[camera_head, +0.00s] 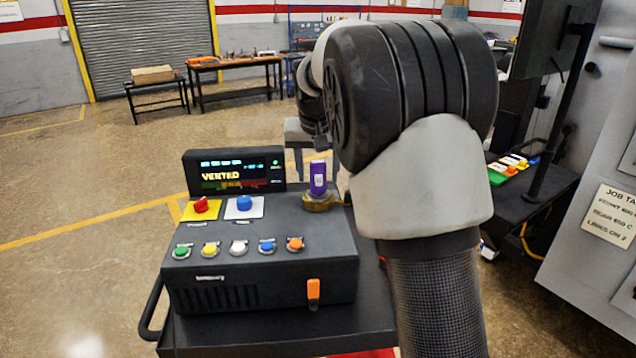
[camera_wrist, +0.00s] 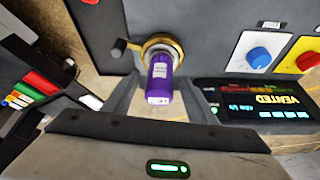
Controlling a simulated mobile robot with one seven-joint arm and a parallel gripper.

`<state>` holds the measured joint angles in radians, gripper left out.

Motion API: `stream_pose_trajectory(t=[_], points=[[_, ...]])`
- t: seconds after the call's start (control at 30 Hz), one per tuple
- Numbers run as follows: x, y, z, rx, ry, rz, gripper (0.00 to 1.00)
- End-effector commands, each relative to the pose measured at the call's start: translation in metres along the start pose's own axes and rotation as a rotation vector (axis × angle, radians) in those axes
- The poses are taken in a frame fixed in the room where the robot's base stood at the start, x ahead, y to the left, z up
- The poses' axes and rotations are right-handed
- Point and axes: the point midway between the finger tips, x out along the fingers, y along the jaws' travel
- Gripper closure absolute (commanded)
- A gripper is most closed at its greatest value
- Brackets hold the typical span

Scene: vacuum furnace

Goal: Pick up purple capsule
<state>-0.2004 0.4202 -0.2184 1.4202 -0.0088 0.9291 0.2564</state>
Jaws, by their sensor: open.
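The purple capsule (camera_head: 318,182) stands upright in a brass-coloured round holder (camera_head: 322,203) at the back right of the dark control box. It has a pale label and a light end. In the wrist view the purple capsule (camera_wrist: 160,80) shows between the two grey fingers of my gripper (camera_wrist: 163,92), with a gap on each side. My gripper is open and holds nothing.
The control box (camera_head: 260,255) carries red and blue buttons, a row of small coloured buttons and an orange switch (camera_head: 313,290). A display (camera_head: 235,172) reading "VENTED" stands at its back left. A dark cart (camera_head: 530,190) with coloured blocks is at the right.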

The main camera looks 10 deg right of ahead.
Motion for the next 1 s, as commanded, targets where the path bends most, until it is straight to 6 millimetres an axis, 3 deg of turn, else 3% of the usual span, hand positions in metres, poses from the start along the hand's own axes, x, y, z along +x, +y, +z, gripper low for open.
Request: stream_pose_trajectory(t=[0.3,0.6,0.87,1.0], points=[[0.006,0.000,0.000,0.000,0.000,0.000,0.50],[0.006,0.000,0.000,0.000,0.001,0.000,1.00],[0.003,0.000,-0.002,0.000,0.003,-0.001,1.00],[-0.013,0.000,-0.009,0.001,0.006,-0.001,1.00]])
